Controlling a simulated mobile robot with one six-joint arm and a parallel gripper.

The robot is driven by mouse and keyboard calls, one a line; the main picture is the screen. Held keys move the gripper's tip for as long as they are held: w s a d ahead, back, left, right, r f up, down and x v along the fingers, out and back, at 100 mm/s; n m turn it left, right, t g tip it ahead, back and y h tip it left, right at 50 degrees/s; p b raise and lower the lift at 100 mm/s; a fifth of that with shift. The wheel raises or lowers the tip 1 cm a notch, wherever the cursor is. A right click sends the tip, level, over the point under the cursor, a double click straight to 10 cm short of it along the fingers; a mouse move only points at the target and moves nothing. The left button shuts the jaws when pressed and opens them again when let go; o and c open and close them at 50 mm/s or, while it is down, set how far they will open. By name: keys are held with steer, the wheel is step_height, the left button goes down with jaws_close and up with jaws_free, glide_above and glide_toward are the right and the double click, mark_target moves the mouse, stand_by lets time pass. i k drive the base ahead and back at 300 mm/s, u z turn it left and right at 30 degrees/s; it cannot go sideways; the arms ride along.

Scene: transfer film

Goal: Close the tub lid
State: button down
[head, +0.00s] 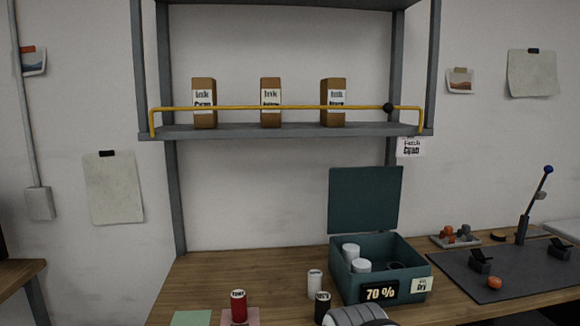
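The teal tub (350,285) stands on the wooden bench, right of the middle. Its flat teal lid (365,200) is open and stands almost upright behind the tub's back edge. Two white capped canisters (351,252) are inside the tub on its left side, and a dark round item sits at its right. The tub's front bears a "70 %" display (380,292) and a "Dry" label (422,285). A grey rounded part at the bottom edge, in front of the tub, looks like part of my arm. My gripper's fingers do not show.
A white canister (314,284), a dark canister (322,307) and a red canister (239,306) stand left of the tub. A dark board with a blue-knobbed lever (522,225) lies right. A shelf with a yellow rail (285,107) hangs above. The bench's back left is clear.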

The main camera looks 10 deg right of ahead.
mark_target(361, 198)
steer(key=u, duration=0.2)
steer(key=i, duration=0.9)
steer(key=z, duration=0.25)
